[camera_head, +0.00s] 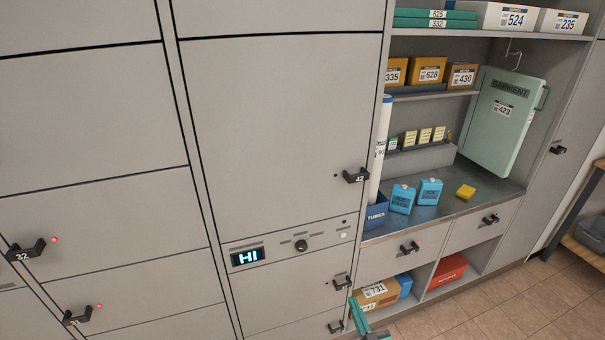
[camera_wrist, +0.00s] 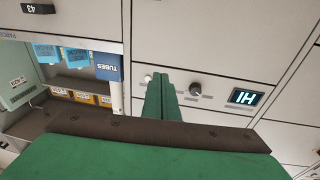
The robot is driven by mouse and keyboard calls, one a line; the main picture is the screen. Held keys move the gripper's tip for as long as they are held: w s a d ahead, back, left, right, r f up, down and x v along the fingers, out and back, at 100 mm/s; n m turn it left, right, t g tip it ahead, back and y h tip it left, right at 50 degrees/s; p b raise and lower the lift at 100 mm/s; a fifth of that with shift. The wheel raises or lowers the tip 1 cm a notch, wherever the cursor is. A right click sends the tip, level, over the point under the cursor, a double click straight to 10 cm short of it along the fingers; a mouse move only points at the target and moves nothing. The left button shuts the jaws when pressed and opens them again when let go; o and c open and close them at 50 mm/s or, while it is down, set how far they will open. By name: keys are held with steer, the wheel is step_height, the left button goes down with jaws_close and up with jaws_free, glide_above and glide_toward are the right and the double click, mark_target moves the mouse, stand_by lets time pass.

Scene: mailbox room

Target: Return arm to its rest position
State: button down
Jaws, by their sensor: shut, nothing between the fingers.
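My gripper (camera_wrist: 161,98) shows green fingers pressed together in the middle of the wrist view, with nothing between them. A dark plate and green body lie below the fingers. The fingers point toward the locker front, near the round knob (camera_wrist: 196,88) and the "HI" display (camera_wrist: 244,97), and whether they touch it I cannot tell. In the head view a green part of my gripper (camera_head: 358,316) shows at the bottom edge, in front of the low lockers. The rest of the arm is out of view there.
Grey lockers with black handles (camera_head: 356,175) fill the left and middle. An open cubby holds a red box (camera_head: 447,270). The tiled floor (camera_head: 510,310) is clear at bottom right.

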steer(key=s+a+r+m+t+h, duration=0.1)
steer(key=a+r+m+t+h, duration=0.15)
steer(key=a+r, duration=0.6)
steer(key=s+a+r+m+t+h, duration=0.15)
steer(key=a+r+m, duration=0.35)
steer(key=a, duration=0.6)
steer(key=s+a+f+m+g+h, duration=0.1)
steer(key=s+a+f+g+h, duration=0.15)
steer(key=s, duration=1.05)
steer(key=s+a+f+m+g+h, duration=0.1)
steer(key=s+a+f+g, duration=0.15)
steer(key=s, duration=1.15)
steer(key=s+d+r+n+g+y, duration=0.1)
steer(key=s+d+n, duration=0.2)
steer(key=s, duration=0.5)
steer(key=s+d+r+n+g+y, duration=0.1)
steer(key=s+d+n, duration=0.3)
steer(key=s, duration=0.5)
steer(key=shift+d+r+y, duration=0.15)
steer(key=shift+d+y, duration=0.25)
steer(key=shift+y, duration=0.05)
